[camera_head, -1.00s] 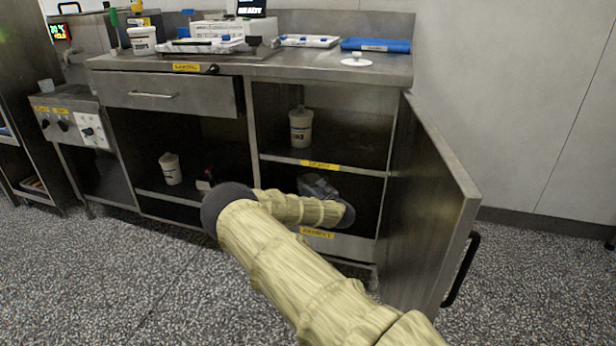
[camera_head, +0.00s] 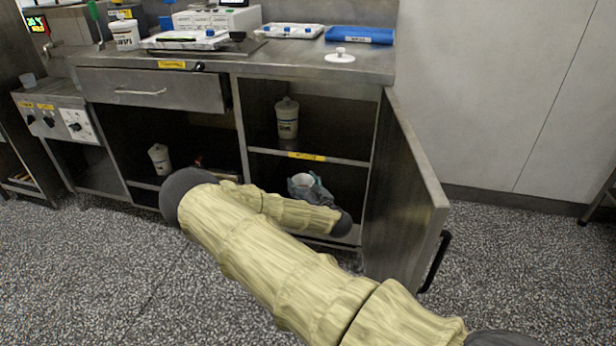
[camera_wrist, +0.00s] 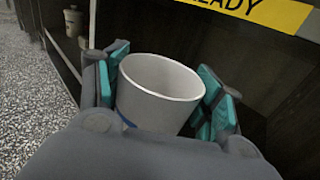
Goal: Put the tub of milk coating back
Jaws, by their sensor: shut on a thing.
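My gripper (camera_head: 314,190) is shut on a white, open-topped tub (camera_head: 303,181), in front of the lower right bay of the steel cabinet. In the wrist view the tub (camera_wrist: 150,98) stands between teal finger pads, pale inside, with a bit of blue low on its front. I cannot read its label or tell its contents. A lidded tub (camera_head: 287,118) stands on the upper right shelf (camera_head: 330,159). Another tub (camera_head: 160,158) stands in the lower left bay. A white tub (camera_head: 124,34) stands on the counter. A white knobbed lid (camera_head: 340,56) lies on the counter.
The cabinet door (camera_head: 405,195) stands open on the right, its handle (camera_head: 437,262) sticking out.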

